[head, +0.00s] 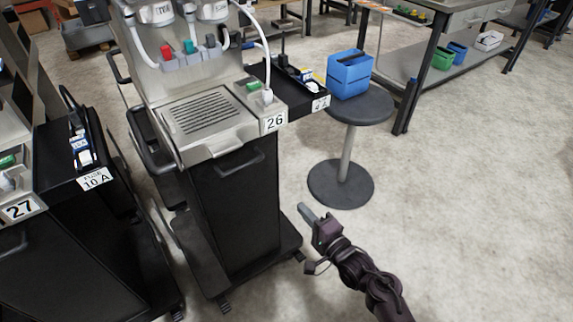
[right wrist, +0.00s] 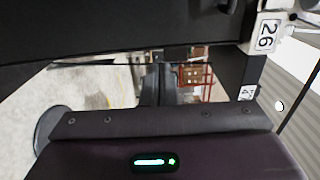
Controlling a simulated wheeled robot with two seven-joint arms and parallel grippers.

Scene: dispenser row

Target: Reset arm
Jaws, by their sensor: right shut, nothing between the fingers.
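My right gripper (head: 309,214) is in the lower middle of the head view, in front of the stool and to the right of the dispenser cart labelled 26 (head: 232,205). Its fingers are shut and hold nothing. In the right wrist view the gripper body (right wrist: 160,155) fills the bottom, and the dark side of the cart (right wrist: 120,30) with its 26 label (right wrist: 267,35) lies across the top. My left gripper is not in the head view.
A round stool (head: 372,106) carries a blue bin (head: 349,74). Another cart labelled 27 (head: 20,209) stands at the left. A workbench (head: 462,20) with small bins stands at the back right. The floor (head: 480,210) at the right is clear.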

